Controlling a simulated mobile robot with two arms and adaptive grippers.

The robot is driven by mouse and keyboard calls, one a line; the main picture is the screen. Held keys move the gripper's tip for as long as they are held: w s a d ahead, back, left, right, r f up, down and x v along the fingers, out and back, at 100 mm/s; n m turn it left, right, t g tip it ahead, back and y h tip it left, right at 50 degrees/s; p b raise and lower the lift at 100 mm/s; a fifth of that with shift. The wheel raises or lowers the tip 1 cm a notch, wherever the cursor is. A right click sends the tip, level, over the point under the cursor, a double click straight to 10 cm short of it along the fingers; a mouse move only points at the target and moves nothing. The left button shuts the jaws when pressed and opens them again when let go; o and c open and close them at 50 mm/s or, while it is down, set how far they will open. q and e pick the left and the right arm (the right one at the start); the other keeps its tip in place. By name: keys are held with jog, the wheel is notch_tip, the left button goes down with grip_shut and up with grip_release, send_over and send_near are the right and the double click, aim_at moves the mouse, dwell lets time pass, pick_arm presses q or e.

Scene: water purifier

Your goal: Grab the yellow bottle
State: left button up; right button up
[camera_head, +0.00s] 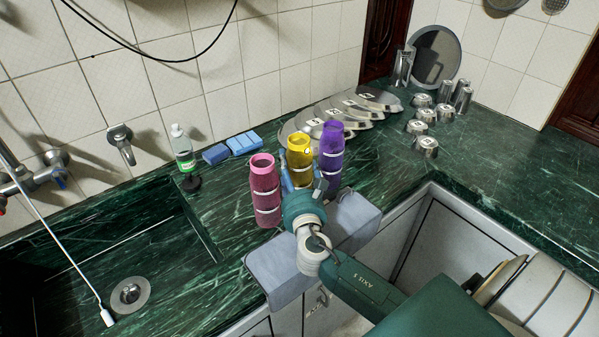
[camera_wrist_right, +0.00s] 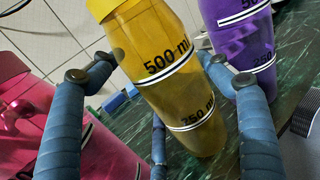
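The yellow bottle (camera_head: 299,152) stands upright on the green counter between a pink bottle (camera_head: 264,183) and a purple bottle (camera_head: 331,150). My right gripper (camera_head: 303,186) is low in front of it, with fingers on both sides. In the right wrist view the yellow bottle (camera_wrist_right: 168,85) shows its "500 ml" and "250 ml" marks and stands between the spread blue fingers of the right gripper (camera_wrist_right: 160,68). Gaps show between the fingers and the bottle, so the gripper is open. The gripper hides the bottle's lower part in the head view. My left gripper is not in view.
The pink bottle (camera_wrist_right: 85,125) and purple bottle (camera_wrist_right: 240,40) are close outside the fingers. Metal plates (camera_head: 345,108) lean behind the bottles. Blue sponges (camera_head: 232,147) and a soap bottle (camera_head: 182,150) stand near the wall. A sink (camera_head: 130,240) is at left.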

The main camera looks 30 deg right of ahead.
jog(key=c, duration=0.3)
jog(key=shift+c, duration=0.2)
